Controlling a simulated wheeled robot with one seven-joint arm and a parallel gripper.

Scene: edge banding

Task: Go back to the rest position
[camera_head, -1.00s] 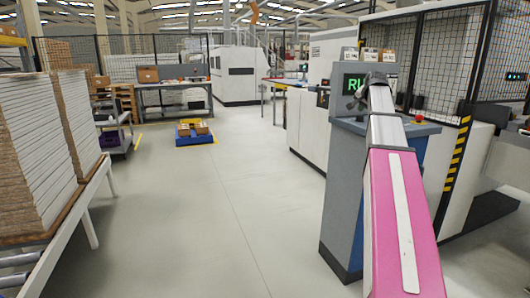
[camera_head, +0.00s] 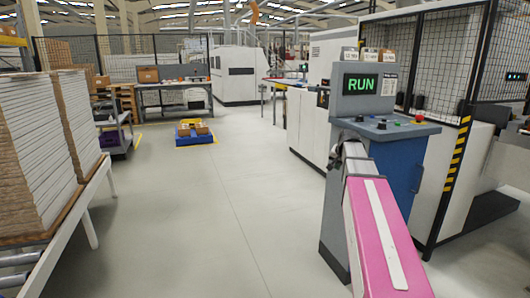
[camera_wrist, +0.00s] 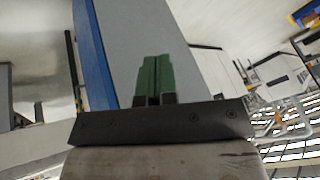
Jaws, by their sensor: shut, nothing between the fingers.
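My gripper (camera_wrist: 154,98) shows in the wrist view with its green fingers shut together and nothing between them. Behind the fingers is a plain grey face with a blue edge, which looks like the side of the control pedestal. In the head view my pink arm reaches up from the lower right to the front of the control pedestal (camera_head: 403,172). The gripper itself is hidden there behind the arm. The pedestal's screen (camera_head: 361,84) reads RUN in green. Its sloped panel (camera_head: 385,126) carries several buttons, among them a red one (camera_head: 417,122).
A caged machine (camera_head: 435,60) stands behind the pedestal at the right. Stacked boards (camera_head: 35,150) lie on a roller table at the left. A blue floor pallet (camera_head: 195,139) with boxes lies ahead. The grey floor (camera_head: 210,220) between them is clear.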

